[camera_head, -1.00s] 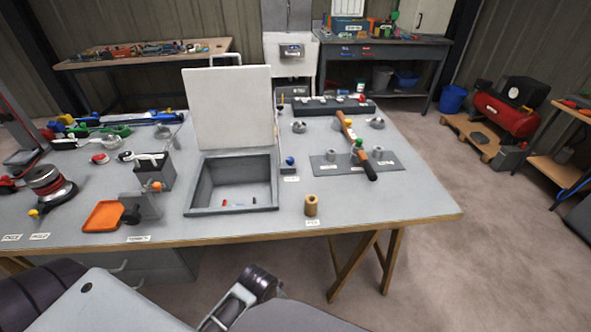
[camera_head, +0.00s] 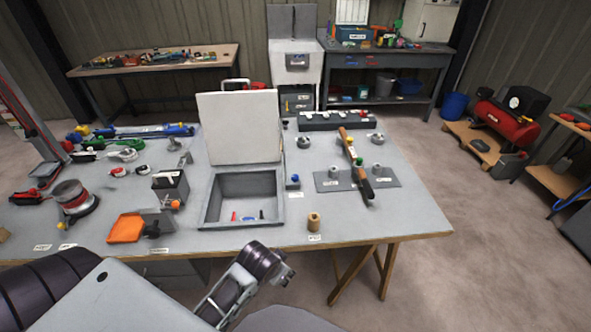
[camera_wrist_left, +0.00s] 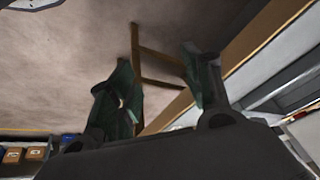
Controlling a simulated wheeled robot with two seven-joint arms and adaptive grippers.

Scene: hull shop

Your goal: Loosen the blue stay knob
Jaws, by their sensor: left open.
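The blue stay knob (camera_head: 295,178) sits on a small dark block just right of the open box (camera_head: 211,205). The box's pale lid (camera_head: 240,128) stands raised behind it. My left gripper (camera_head: 286,276) is in front of the table's near edge, low in the head view, well short of the knob. In the left wrist view its two green-padded fingers (camera_wrist_left: 157,65) are spread with nothing between them, and the knob does not show there. My right gripper is not in view.
A wooden cylinder (camera_head: 314,222) stands near the table's front edge. An orange tray (camera_head: 126,228) lies at left. A long brown-handled tool (camera_head: 353,160) lies across the grey plate (camera_head: 325,184) at right. Bare table top lies between the box and the cylinder.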

